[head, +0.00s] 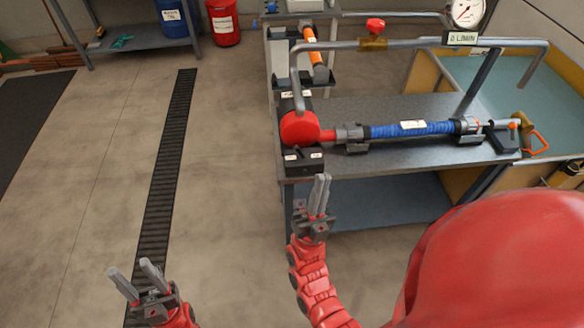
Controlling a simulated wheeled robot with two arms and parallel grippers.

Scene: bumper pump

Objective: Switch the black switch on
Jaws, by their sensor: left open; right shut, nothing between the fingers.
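A small black switch box (304,161) with white labels sits at the front left corner of the grey workbench, just below the red pump (300,129). Its lever position is too small to tell. My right gripper (321,182) is shut and empty, pointing up, just in front of the bench edge and slightly right of the switch box in the picture. Whether its fingertips touch the box cannot be told. My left gripper (133,275) is open and empty over the floor at the lower left, far from the bench.
A blue hose (420,129) runs right from the pump along the bench (390,170).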

